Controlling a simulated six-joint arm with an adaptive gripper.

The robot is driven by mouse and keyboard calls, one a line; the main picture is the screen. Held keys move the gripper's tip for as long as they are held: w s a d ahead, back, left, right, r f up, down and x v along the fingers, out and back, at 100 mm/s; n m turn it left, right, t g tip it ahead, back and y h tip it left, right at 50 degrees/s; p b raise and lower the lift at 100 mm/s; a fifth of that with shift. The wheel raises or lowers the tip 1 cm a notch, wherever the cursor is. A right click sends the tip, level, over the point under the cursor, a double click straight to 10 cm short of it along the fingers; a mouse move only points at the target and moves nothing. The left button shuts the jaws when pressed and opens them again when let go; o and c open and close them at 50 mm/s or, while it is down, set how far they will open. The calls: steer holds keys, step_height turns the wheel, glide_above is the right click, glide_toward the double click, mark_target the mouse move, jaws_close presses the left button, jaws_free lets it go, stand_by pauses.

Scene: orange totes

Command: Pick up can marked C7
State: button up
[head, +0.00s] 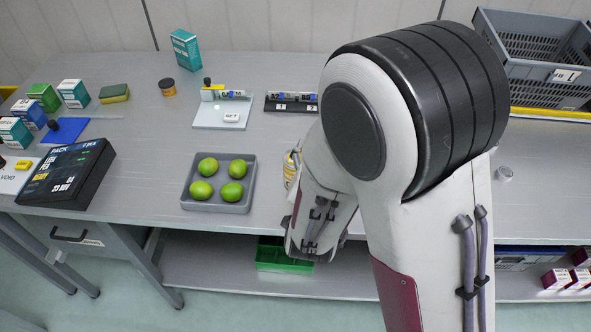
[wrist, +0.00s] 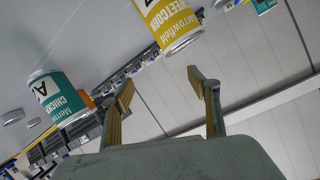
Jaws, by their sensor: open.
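In the wrist view a yellow can (wrist: 175,30) with sweetcorn lettering hangs in at the top edge, just beyond my fingertips. Its large black mark is cut off, so I cannot read C7 on it. A teal and white can (wrist: 58,98) with a mark starting with A is at the left. My gripper (wrist: 160,82) is open, with nothing between its fingers. In the head view a yellow-labelled can (head: 289,170) shows partly at the left edge of my arm, which hides the rest and my fingers.
A grey tray (head: 246,203) of green fruit is left of my arm on the bench. A black display box (head: 68,174), several cartons and a sponge (head: 114,94) are further left. A grey crate (head: 545,85) is at back right.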

steer(key=s+a+f+n+t, duration=0.1)
steer(key=s+a+f, duration=0.1)
steer(key=s+a+f+n+t, duration=0.1)
steer(key=s+a+f+n, duration=0.1)
steer(key=s, duration=0.1)
steer(key=s+a+f+n+t, duration=0.1)
steer(key=s+f+n, duration=0.1)
steer(key=f, duration=0.1)
steer(key=shift+s+a+t+y, duration=0.2)
steer(key=shift+a+t+y, duration=0.2)
stand_by(0.5)
steer(key=shift+w+r, duration=0.1)
steer(key=shift+w, duration=1.2)
steer(key=shift+w, duration=0.15)
steer(key=shift+w+d, duration=0.1)
steer(key=shift+w, duration=2.35)
